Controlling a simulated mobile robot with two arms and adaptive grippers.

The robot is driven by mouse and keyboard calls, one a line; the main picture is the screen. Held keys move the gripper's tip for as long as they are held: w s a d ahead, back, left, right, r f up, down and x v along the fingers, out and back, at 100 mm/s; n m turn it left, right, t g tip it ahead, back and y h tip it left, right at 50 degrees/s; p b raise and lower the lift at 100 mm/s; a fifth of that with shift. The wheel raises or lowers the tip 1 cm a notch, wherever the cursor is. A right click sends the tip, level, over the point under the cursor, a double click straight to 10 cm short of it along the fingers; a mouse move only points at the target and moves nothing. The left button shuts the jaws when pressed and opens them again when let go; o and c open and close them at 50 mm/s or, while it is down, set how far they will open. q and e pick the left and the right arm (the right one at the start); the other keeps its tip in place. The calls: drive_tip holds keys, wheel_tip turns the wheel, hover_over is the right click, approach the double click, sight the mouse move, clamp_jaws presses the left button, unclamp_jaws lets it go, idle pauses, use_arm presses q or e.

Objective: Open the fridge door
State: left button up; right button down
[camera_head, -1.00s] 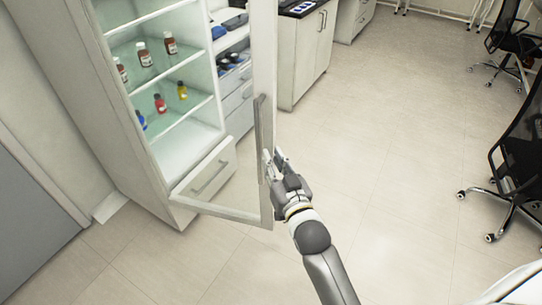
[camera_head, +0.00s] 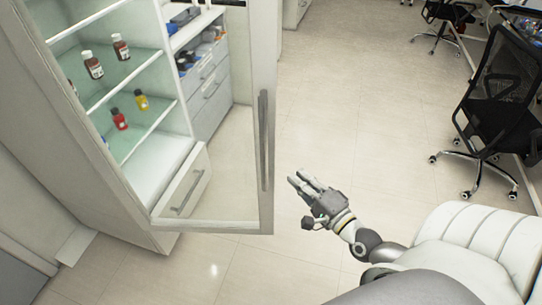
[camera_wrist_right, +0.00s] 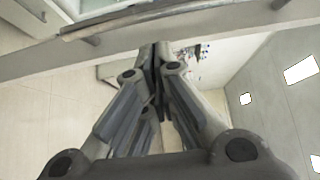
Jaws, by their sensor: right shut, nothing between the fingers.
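The fridge is a tall pale cabinet (camera_head: 95,160) on the left of the head view, with bottles on glass shelves. Its glass door (camera_head: 225,229) stands swung out wide, with the shelves exposed. A long grey vertical handle (camera_head: 264,140) runs along the door's free edge. My right gripper (camera_head: 298,178) is to the right of the handle, apart from it, shut and empty. In the right wrist view, the fingertips (camera_wrist_right: 154,50) are together, and the door frame (camera_wrist_right: 110,42) and handle (camera_wrist_right: 130,20) cross the top. My left gripper is not in view.
A drawer (camera_head: 183,190) sits at the bottom of the fridge. Grey drawers (camera_head: 208,95) show behind the door. A black office chair (camera_head: 497,110) stands at the right. The tiled floor (camera_head: 365,95) between the door and chair is clear.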

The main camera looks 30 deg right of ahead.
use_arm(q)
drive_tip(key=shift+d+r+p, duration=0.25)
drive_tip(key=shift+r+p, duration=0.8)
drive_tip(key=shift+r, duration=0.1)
use_arm(e)
drive_tip(key=w, duration=0.9)
drive_tip(key=shift+w+a, duration=0.2)
drive_tip(key=shift+s+a, duration=0.1)
use_arm(q)
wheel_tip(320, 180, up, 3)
drive_tip(key=p, duration=0.3)
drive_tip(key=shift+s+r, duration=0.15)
use_arm(e)
drive_tip(key=s+a, duration=1)
drive_tip(key=a, duration=0.1)
drive_tip(key=shift+s+a, duration=0.15)
drive_tip(key=shift+s, duration=0.15)
drive_tip(key=shift+a, duration=0.1)
